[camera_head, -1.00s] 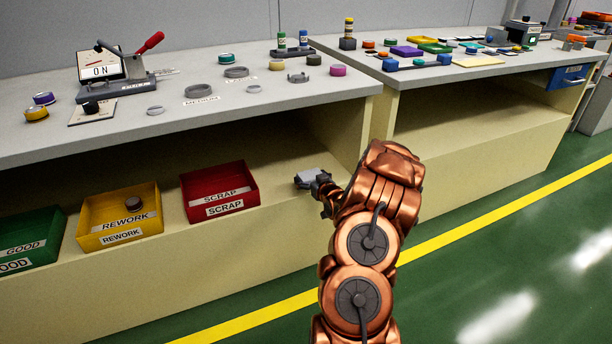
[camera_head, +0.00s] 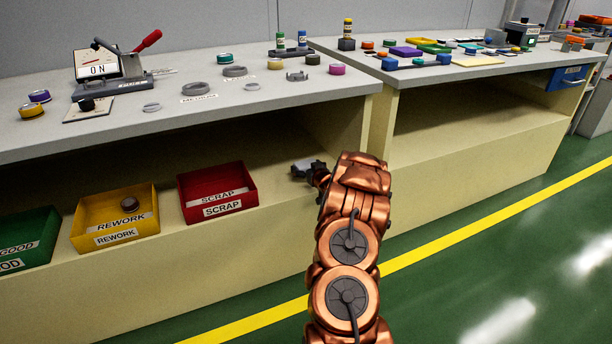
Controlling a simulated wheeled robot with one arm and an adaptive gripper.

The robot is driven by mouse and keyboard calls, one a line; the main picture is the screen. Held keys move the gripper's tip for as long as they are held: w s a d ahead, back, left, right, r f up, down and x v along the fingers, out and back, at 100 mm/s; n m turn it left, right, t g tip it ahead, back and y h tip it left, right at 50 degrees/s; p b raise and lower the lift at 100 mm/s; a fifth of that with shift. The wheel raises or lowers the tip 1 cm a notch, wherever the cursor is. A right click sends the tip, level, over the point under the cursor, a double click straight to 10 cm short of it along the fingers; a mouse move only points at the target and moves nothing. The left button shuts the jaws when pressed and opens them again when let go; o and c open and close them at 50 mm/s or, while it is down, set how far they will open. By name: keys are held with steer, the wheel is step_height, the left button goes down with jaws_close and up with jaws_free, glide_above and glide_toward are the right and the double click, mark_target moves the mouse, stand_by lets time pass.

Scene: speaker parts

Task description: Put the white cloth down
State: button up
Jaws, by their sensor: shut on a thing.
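My gripper (camera_head: 308,171) is small and dark at the end of my copper arm. It is in front of the opening of the left bench's lower shelf, to the right of the red SCRAP bin. It is shut on a small pale thing, the white cloth (camera_head: 301,165), which shows only as a light patch at the jaws. The rest of the cloth and the fingertips are hidden or too small to make out. I cannot tell whether the cloth touches the shelf.
The lower shelf holds the red SCRAP bin (camera_head: 188,203), the yellow REWORK bin (camera_head: 86,235) with a round part in it, and the green GOOD bin (camera_head: 48,255). The right bench's lower shelf (camera_head: 470,130) looks empty.

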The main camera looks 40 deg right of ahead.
steer(key=shift+f+b, duration=0.4)
steer(key=shift+f, duration=1)
steer(key=shift+f, duration=0.1)
steer(key=o, duration=0.9)
